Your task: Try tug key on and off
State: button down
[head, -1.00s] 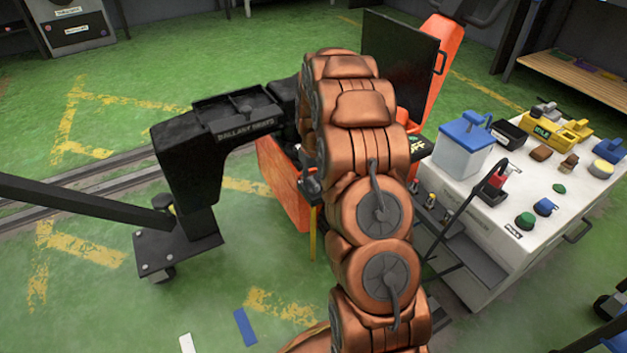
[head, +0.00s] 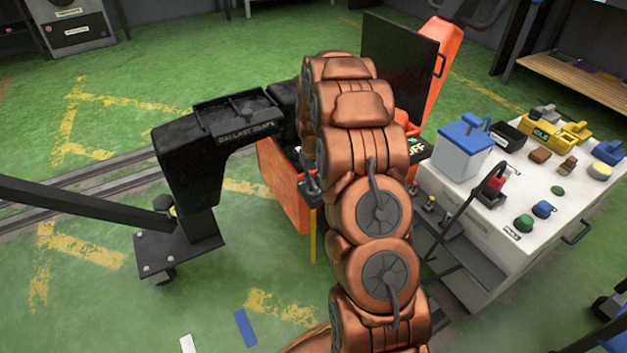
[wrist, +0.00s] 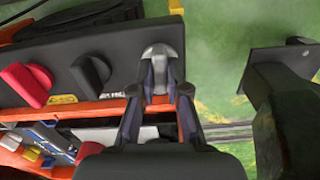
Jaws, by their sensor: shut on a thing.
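In the wrist view my gripper (wrist: 158,88) is closed around a pale grey key (wrist: 160,54) at the right end of a dark control panel (wrist: 125,48). The key's rounded top shows between the fingers; its lower part is hidden. A black knob (wrist: 90,74) and a red knob (wrist: 24,84) are left of it on the panel. In the head view the orange tug (head: 285,190) stands behind my arm, which hides the key and most of the panel. Lettering that seems to end in "OFF" (head: 415,148) shows right of my arm.
A black ballast dray (head: 188,170) stands left of the tug by the floor rails. A white cart (head: 500,200) with a blue-lidded box (head: 462,150) and several small items is close on the right.

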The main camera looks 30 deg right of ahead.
jog(key=m+p, duration=0.3)
jog(key=m, duration=0.1)
jog(key=shift+s+r+p, duration=0.1)
jog(key=shift+r+p, duration=0.05)
jog(key=shift+p, duration=0.15)
jog(key=m+p, duration=0.3)
jog(key=m, duration=0.1)
jog(key=shift+m, duration=0.3)
jog(key=m+p, duration=0.1)
jog(key=m, duration=0.3)
jog(key=shift+m+p, duration=0.3)
jog(key=shift+p, duration=0.1)
jog(key=shift+m+p, duration=0.45)
jog(key=shift+m, duration=1.35)
jog(key=c, duration=1.2)
grip_release()
jog(key=shift+o, duration=0.2)
